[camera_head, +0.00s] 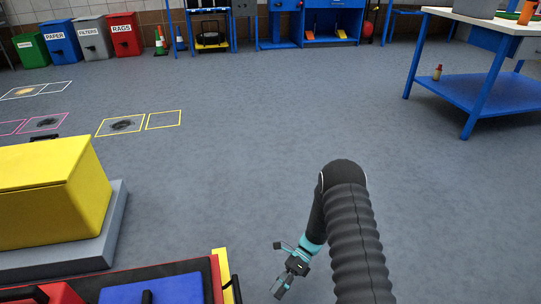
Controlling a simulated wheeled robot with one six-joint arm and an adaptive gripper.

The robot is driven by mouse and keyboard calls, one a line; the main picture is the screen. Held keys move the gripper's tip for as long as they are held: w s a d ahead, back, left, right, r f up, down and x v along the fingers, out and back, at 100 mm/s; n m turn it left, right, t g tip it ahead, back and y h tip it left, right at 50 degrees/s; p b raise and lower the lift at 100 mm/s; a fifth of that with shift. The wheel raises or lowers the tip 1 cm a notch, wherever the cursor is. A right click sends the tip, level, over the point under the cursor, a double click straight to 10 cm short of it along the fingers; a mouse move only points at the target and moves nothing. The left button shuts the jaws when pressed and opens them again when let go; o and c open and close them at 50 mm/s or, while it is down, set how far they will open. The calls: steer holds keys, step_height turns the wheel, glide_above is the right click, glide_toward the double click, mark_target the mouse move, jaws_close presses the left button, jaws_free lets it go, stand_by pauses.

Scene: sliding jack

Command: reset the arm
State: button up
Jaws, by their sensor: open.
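My arm, in a black ribbed sleeve, rises from the lower right of the head view and bends down to the left. My gripper (285,284) hangs at its end beyond a teal wrist ring, low in the picture and over the grey floor. It points down and to the left. It is open, and I see nothing between its fingers. It is apart from the red and blue boxes to its left.
A yellow box (50,190) stands on a grey base (108,225) at left. A blue box (155,290) and red box (45,294) are at bottom left. A blue workbench (475,88) stands at upper right. Labelled bins (92,38) line the back. The middle floor is clear.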

steer(key=s+d+r+n+t+h+p, duration=0.1)
steer(key=d+r+n+t+h, duration=0.3)
steer(key=r, duration=0.6)
steer(key=s+d+r+n+p, duration=0.1)
steer(key=d+r+n, duration=0.1)
steer(key=r+n, duration=0.55)
steer(key=s+d+r+n+t+h+p, duration=0.1)
steer(key=d+r+n+t+h, duration=0.2)
steer(key=r, duration=0.8)
steer(key=s+d+r+n+t+p, duration=0.1)
steer(key=s+r, duration=0.3)
steer(key=r, duration=0.4)
steer(key=s+d+r+n+t+h+p, duration=0.1)
steer(key=s+r+t, duration=0.3)
steer(key=r, duration=0.5)
steer(key=s+d+r+n+t+p, duration=0.2)
steer(key=s+r+t, duration=0.1)
steer(key=r, duration=0.5)
steer(key=shift+s+r+h+p, duration=0.3)
steer(key=shift+s+r+p, duration=0.1)
steer(key=shift+s, duration=0.2)
steer(key=shift+n, duration=0.25)
steer(key=shift+c, duration=0.5)
